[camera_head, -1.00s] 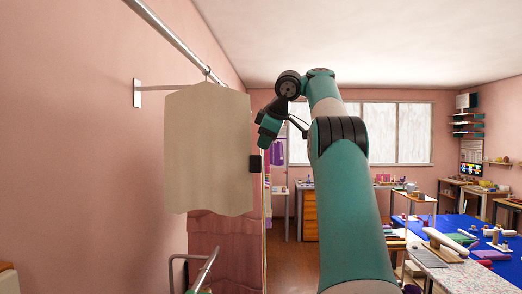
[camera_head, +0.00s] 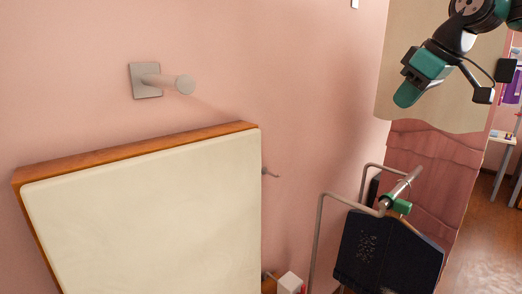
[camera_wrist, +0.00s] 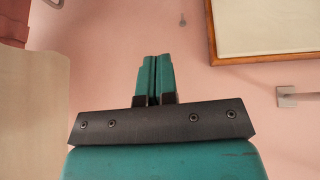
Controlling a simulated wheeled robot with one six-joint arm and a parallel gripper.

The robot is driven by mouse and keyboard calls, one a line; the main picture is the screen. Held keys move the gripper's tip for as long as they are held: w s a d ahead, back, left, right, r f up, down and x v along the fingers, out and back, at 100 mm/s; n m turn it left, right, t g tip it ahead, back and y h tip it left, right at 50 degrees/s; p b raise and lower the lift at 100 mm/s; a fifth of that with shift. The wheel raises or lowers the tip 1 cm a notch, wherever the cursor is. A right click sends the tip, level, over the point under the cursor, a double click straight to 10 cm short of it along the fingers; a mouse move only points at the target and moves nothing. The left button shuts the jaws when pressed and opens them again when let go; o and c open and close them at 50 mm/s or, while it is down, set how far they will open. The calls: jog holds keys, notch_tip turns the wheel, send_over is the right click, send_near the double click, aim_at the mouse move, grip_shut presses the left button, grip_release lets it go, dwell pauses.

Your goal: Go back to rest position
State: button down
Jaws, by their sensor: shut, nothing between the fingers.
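My gripper (camera_head: 407,94) hangs at the upper right of the head view, its teal fingers pointing down and left, in front of a cream cloth (camera_head: 392,80). In the wrist view my gripper (camera_wrist: 153,62) shows its two teal fingers pressed together with nothing between them. It touches nothing that I can see. Part of my arm is cut off by the top right edge of the head view.
A wood-framed cream board (camera_head: 150,215) stands at lower left, below a wall peg (camera_head: 165,84). A metal stand (camera_head: 318,235) with a green clamp (camera_head: 402,206) and a dark box (camera_head: 385,255) is at lower right, before a dusty-pink cloth (camera_head: 435,160). Floor (camera_head: 490,250) shows beyond.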

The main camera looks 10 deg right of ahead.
jog(key=s+a+f+g+y+b, duration=0.2)
jog(key=s+a+f+b, duration=0.45)
jog(key=a+f, duration=0.9)
jog(key=s+a+f+g+b, duration=0.1)
jog(key=s+a+f, duration=0.2)
jog(key=s+f, duration=0.4)
jog(key=s+a+f+n+g+b, duration=0.1)
jog(key=s+a+f+g, duration=0.1)
jog(key=s+a+f, duration=0.2)
jog(key=s+f, duration=0.3)
jog(key=s, duration=0.4)
jog(key=shift+g+b, duration=0.3)
